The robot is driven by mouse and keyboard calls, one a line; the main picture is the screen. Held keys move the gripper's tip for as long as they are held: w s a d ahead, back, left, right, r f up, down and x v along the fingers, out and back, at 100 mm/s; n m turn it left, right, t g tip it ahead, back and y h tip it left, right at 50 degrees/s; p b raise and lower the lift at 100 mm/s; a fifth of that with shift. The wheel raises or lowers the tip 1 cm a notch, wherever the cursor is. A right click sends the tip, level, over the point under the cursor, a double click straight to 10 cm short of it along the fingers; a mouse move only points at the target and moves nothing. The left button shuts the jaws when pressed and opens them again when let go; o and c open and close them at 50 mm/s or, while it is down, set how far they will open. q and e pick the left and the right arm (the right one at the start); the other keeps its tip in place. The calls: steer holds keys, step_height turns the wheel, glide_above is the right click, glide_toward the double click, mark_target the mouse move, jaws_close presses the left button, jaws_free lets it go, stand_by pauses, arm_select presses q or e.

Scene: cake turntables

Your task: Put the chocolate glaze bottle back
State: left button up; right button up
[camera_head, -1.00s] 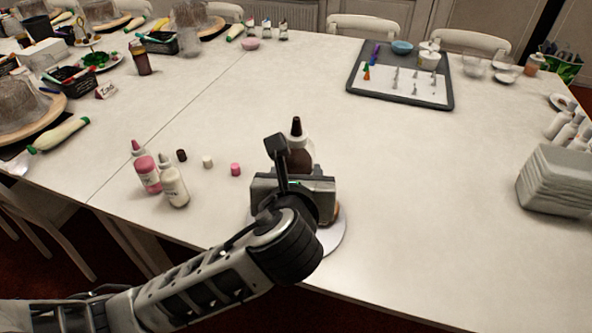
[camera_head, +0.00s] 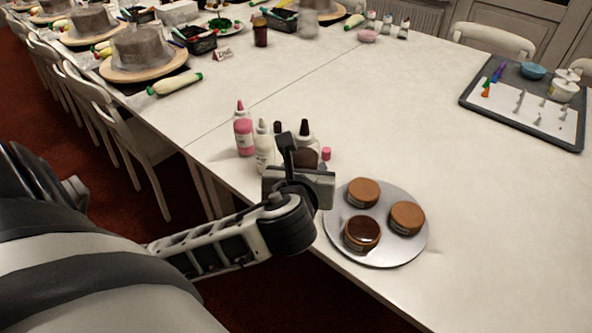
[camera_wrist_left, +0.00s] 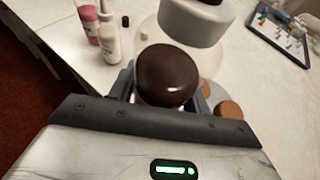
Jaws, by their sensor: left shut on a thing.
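The chocolate glaze bottle (camera_head: 306,157) is brown with a black pointed nozzle and looks upright in the head view. My left gripper (camera_head: 300,176) is shut on it, with the lower part hidden behind the gripper. In the left wrist view a round, glossy dark-brown part of it (camera_wrist_left: 167,75) shows between my fingers. A pink bottle (camera_head: 243,135) and a white bottle (camera_head: 264,147) stand upright on the table just left of it. Whether the chocolate bottle touches the table cannot be told. My right gripper is not in view.
A silver round plate (camera_head: 398,257) beside my gripper bears three brown cakes, one with a glossy dark top (camera_head: 362,231). A pink cap (camera_head: 326,153) lies behind the bottle. A grey tray (camera_head: 474,97) lies far right. The middle of the table is clear.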

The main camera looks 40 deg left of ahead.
arm_select(q)
steer(key=shift+y, duration=0.3)
steer(key=w+a+f+b, duration=0.1)
steer(key=w+a+f, duration=0.4)
steer(key=w+a+f+b, duration=0.1)
steer(key=w+a+f, duration=0.4)
steer(key=shift+w+a+f, duration=0.2)
steer(key=shift+w+a, duration=0.05)
steer(key=shift+a, duration=0.05)
step_height(320, 180, down, 2)
steer(key=shift+f+b, duration=0.25)
steer(key=shift+b, duration=0.05)
steer(key=shift+f, duration=0.3)
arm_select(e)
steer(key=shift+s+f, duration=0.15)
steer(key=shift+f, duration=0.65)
arm_select(q)
steer(key=shift+f, duration=0.1)
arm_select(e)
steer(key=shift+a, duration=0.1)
arm_select(q)
steer(key=o, duration=0.7)
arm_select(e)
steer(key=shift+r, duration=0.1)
